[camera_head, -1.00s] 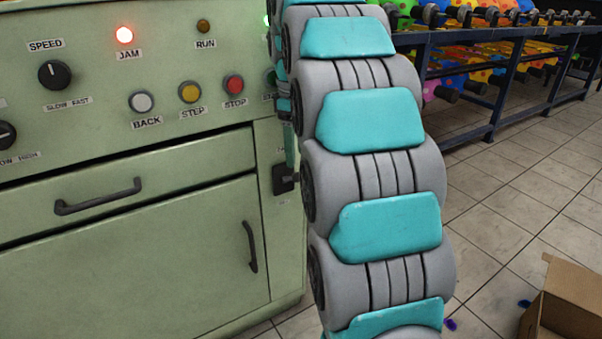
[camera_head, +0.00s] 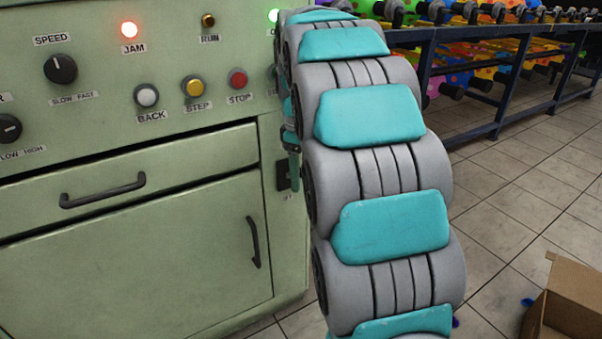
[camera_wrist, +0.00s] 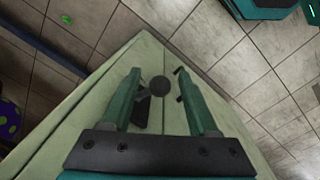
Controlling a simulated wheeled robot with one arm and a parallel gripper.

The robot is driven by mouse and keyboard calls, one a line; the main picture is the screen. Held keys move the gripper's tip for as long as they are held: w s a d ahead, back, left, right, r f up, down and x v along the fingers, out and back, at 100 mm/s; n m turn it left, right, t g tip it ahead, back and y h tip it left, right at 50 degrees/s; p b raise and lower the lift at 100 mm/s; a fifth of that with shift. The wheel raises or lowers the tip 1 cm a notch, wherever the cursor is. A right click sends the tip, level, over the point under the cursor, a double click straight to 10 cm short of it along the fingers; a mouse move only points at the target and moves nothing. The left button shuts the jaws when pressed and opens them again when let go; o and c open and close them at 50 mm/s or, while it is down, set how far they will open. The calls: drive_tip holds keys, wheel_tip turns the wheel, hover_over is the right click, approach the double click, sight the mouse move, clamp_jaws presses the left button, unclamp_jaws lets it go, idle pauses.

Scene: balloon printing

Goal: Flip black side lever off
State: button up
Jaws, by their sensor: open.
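The black side lever shows in the wrist view as a round dark knob (camera_wrist: 160,86) beside a dark mount on the pale green machine (camera_wrist: 95,110). My gripper (camera_wrist: 158,74) is open, with its two teal fingers on either side of the knob and visible gaps to it. In the head view, a black plate of the lever (camera_head: 282,176) shows at the right edge of the machine front, partly covered by my arm. The knob is hidden there, and I cannot tell the lever's exact angle.
The machine's panel has a lit red JAM lamp (camera_head: 129,29), an unlit RUN lamp (camera_head: 208,20) and buttons. A blue rack (camera_head: 500,120) with colourful balloons stands behind right. An open cardboard box (camera_head: 568,305) sits on the tiled floor, lower right.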

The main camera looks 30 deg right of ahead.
clamp_jaws()
idle(0.3)
idle(1.0)
